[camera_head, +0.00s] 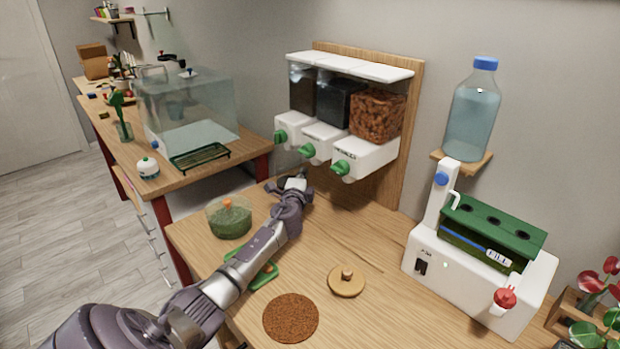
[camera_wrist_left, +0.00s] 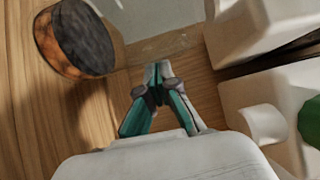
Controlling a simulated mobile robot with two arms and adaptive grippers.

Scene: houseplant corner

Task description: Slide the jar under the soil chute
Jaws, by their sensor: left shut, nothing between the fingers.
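A white dispenser unit (camera_head: 345,148) on the wall has three clear bins with chutes and green knobs. The left bin (camera_head: 303,88) holds dark material, the middle one black, the right one brown lumps. My left gripper (camera_head: 293,183) is low over the table in front of the left chute (camera_head: 291,131). In the wrist view its fingertips (camera_wrist_left: 158,70) are together and empty, beside the white chutes (camera_wrist_left: 245,30). A round piece with a dark top and brown side (camera_wrist_left: 75,40) stands left of the fingers, apart from them. I cannot tell whether it is the jar. My right gripper is out of view.
A clear bowl with green contents (camera_head: 228,218) stands left of my arm. A cork mat (camera_head: 291,318) and a wooden lid (camera_head: 346,282) lie in front. A white machine (camera_head: 475,275) stands right. A green tool (camera_head: 265,275) lies partly under my arm.

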